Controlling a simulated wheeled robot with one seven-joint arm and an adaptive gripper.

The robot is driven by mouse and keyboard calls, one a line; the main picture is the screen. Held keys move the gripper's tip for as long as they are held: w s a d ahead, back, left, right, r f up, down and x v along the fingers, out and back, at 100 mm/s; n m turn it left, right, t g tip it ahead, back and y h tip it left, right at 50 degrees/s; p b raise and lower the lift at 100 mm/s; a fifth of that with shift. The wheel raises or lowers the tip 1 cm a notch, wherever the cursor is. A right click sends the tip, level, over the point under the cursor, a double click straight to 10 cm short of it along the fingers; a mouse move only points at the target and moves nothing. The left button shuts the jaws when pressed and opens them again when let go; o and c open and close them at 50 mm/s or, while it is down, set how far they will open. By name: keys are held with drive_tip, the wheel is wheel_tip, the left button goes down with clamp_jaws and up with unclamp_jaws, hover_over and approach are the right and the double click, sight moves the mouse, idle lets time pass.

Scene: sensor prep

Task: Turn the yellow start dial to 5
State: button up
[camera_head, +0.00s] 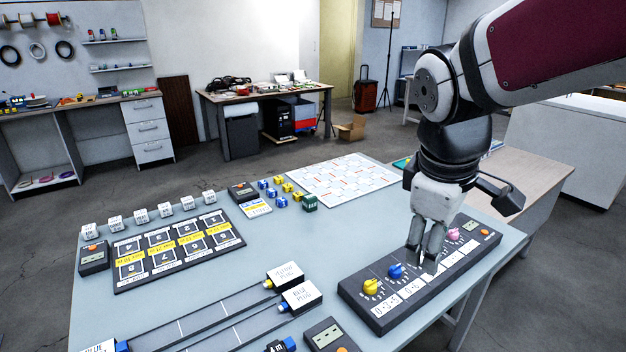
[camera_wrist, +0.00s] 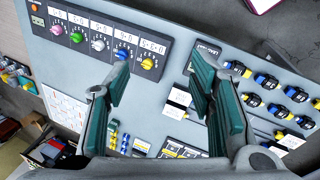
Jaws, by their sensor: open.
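The yellow dial (camera_head: 370,286) sits at the near left end of a dark dial panel (camera_head: 350,297) on the table. In the wrist view the yellow dial (camera_wrist: 148,63) is at the right end of the dial row, just above the gap between my fingers. Its pointer setting is too small to read. My gripper (camera_head: 426,247) is open and empty, pointing down over the panel, right of the blue dial (camera_head: 395,271) and apart from the yellow one. It covers part of the panel's middle in the head view. Its fingers (camera_wrist: 160,82) are spread in the wrist view.
A pink dial (camera_head: 453,234) stands right of my gripper. The wrist view also shows a white dial (camera_wrist: 98,45) and a green dial (camera_wrist: 57,30) in the row. Two plug blocks (camera_head: 300,295) lie left of the panel.

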drive_tip(key=w+f+n+g, duration=0.1)
drive_tip(key=w+f+n, duration=0.55)
drive_tip(key=w, duration=0.45)
drive_tip(key=n+g+y, duration=0.1)
drive_tip(key=n+y, duration=0.1)
drive_tip(key=n, duration=0.7)
hover_over(371, 282)
wheel_tip(371, 282, down, 10)
drive_tip(key=f, duration=0.1)
drive_tip(key=shift+m, duration=0.25)
wheel_tip(371, 282, down, 13)
drive_tip(key=shift+f+b, duration=0.15)
drive_tip(key=shift+b, duration=0.3)
drive_tip(key=c, duration=1.2)
